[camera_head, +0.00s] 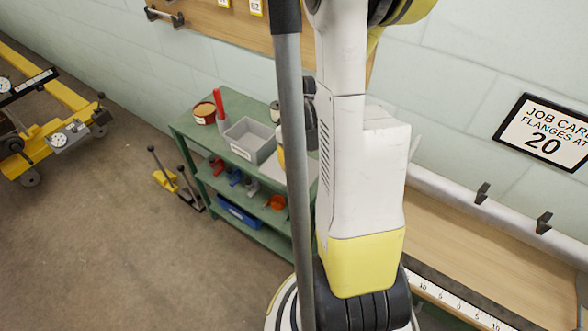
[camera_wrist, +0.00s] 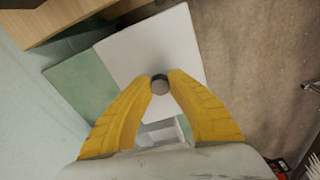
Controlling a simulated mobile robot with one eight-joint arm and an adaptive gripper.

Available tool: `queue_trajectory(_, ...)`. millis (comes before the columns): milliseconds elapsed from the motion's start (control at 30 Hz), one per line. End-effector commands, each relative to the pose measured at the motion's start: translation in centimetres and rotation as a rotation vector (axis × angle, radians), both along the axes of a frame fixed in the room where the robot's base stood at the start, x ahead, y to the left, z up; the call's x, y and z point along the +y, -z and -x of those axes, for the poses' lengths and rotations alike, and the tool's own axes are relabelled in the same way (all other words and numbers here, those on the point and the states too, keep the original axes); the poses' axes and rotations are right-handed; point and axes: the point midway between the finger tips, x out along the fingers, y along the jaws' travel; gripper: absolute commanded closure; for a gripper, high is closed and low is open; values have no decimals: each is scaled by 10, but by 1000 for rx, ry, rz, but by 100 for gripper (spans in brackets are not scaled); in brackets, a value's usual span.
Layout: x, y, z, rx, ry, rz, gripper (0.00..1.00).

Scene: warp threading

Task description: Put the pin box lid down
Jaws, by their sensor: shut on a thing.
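The pin box lid (camera_wrist: 150,42) is a flat pale grey plate with a round dark knob (camera_wrist: 160,84). My gripper (camera_wrist: 160,82) has its yellow fingers closed on the knob in the wrist view. The lid is over or on a green surface (camera_wrist: 78,85); I cannot tell whether it touches. An open grey box (camera_head: 247,141) with a label sits on the green cart top in the head view. Part of a pale box shows between my fingers in the wrist view (camera_wrist: 165,132).
The green cart (camera_head: 190,127) also bears a red-brown tin (camera_head: 204,114) and a red upright item (camera_head: 219,103). Its lower shelves hold a blue tray (camera_head: 238,214) and small parts. A wooden bench (camera_head: 490,255) stands at right.

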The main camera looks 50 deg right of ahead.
Motion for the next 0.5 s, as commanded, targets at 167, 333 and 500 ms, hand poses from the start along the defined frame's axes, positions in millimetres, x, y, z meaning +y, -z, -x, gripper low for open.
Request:
queue_trajectory(167, -35, 0, 47, 3, 22, -6, 100)
queue_trajectory(333, -47, 2, 64, 4, 23, -8, 100)
queue_trajectory(500, -54, 22, 40, 5, 18, -8, 100)
